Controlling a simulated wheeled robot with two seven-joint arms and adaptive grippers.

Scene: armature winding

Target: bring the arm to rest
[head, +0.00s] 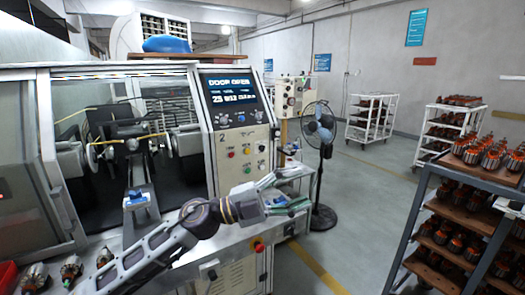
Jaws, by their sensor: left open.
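My left arm (165,240) reaches in from the lower left, across the front of the winding machine (205,165). My left gripper (285,195) is open, its fingers spread to the right, and I see nothing between them. It is in front of the machine's lower right corner, below the control panel (245,150). The machine's screen (232,95) reads "DOOR OPEN", and its work bay (125,150) shows behind the arm. My right gripper is not in view.
Several armatures (72,267) stand at the lower left beside a red bin (8,274). A black fan (320,130) stands right of the machine. A dark rack (425,215) with armatures fills the right edge. The floor between is clear.

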